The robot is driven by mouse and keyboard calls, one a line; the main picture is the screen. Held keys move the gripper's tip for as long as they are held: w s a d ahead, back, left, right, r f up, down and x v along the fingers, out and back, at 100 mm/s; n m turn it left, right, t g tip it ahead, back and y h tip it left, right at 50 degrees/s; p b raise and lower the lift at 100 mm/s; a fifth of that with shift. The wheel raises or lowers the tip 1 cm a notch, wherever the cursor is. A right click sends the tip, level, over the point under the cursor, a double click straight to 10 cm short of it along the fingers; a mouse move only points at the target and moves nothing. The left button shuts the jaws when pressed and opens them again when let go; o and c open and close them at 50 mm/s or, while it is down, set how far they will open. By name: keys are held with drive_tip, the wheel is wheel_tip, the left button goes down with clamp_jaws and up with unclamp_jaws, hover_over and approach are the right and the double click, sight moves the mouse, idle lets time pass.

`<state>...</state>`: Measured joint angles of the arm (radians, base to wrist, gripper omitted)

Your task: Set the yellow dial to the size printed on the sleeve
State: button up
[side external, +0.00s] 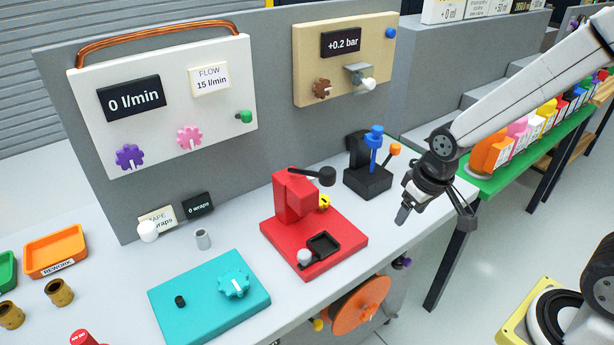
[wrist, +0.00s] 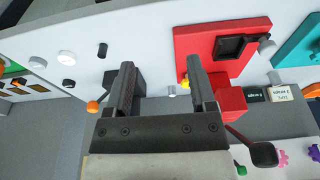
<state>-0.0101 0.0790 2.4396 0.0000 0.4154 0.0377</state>
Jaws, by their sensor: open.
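The yellow dial (side external: 324,202) sits low on the red press (side external: 294,197), partly hidden by its red column. Its setting is not readable. In the wrist view the yellow dial (wrist: 185,83) is a small patch beside the right finger, partly covered by it. My gripper (side external: 436,215) is open and empty, to the right of the press and apart from it. In the wrist view my gripper (wrist: 160,66) shows two spread fingers with white bench between them. A small grey cylinder (side external: 203,239) and brass cylinders (side external: 60,292) stand on the bench; I cannot tell which is the sleeve, and no printed size is readable.
A dark lever (side external: 326,176) juts from the press top. A black stand (side external: 368,181) with blue and orange knobs is between press and gripper. A teal box (side external: 210,300) with a dial lies front left. Panels with readouts stand behind. Bare bench lies right of the press.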

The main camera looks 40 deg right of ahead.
drive_tip(key=w+a+m+g, duration=0.1)
drive_tip(key=w+a, duration=0.1)
drive_tip(key=w, duration=1)
drive_tip(key=m+g, duration=0.1)
hover_over(321, 198)
drive_tip(key=s, duration=0.1)
drive_tip(key=shift+d+f, duration=0.25)
drive_tip(key=shift+f, duration=0.25)
drive_tip(key=shift+w+a+f+m, duration=0.1)
drive_tip(key=shift+w+a+m, duration=0.15)
drive_tip(key=shift+w, duration=0.35)
drive_tip(key=shift+f, duration=0.1)
drive_tip(key=shift+f, duration=3.8)
clamp_jaws()
